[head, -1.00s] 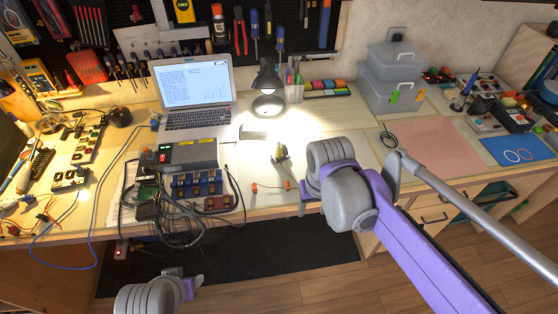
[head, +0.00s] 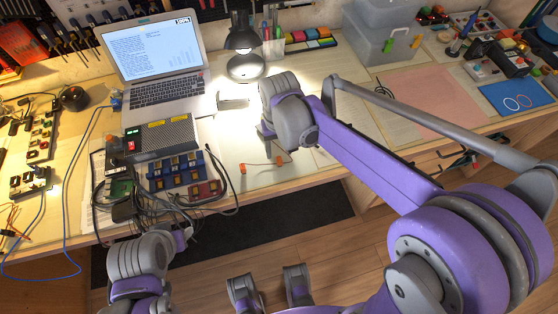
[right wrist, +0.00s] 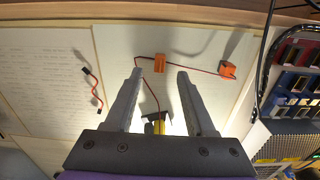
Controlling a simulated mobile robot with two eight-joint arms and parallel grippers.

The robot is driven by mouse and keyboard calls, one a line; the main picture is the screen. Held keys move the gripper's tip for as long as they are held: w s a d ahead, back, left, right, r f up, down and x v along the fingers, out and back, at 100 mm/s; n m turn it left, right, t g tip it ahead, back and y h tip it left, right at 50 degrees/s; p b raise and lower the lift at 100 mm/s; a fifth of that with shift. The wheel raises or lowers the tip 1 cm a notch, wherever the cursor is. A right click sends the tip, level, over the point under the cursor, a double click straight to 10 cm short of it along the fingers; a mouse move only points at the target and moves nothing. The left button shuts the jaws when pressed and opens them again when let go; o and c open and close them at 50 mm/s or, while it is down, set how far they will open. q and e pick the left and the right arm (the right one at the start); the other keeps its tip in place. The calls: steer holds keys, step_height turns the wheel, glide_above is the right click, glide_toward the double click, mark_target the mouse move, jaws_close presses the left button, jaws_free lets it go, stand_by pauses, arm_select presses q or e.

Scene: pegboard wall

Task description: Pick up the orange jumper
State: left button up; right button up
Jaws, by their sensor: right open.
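The orange jumper (head: 260,164) lies on pale paper near the front edge of the workbench. It has orange end blocks and a thin red wire. In the right wrist view, one orange block (right wrist: 160,63) shows between and just beyond the fingertips, and the other (right wrist: 228,71) lies to the right. My right gripper (right wrist: 160,75) is open with nothing between its fingertips. In the head view it (head: 266,132) is just behind the jumper, its fingers mostly hidden by the wrist. My left gripper (head: 182,236) is low in front of the bench, its jaws unclear.
A yellow-and-black item (right wrist: 158,124) lies below the fingers in the wrist view. A short red wire with black ends (right wrist: 93,88) is left. Circuit boards with cables (head: 185,175), a laptop (head: 155,62) and a lamp (head: 245,50) stand nearby. A pink mat (head: 430,100) is clear.

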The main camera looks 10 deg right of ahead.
mark_target(279, 158)
step_height(279, 158, down, 5)
steer(key=shift+s+r+b, duration=0.1)
steer(key=shift+r+b, duration=0.05)
steer(key=shift+b, duration=0.15)
jaws_close()
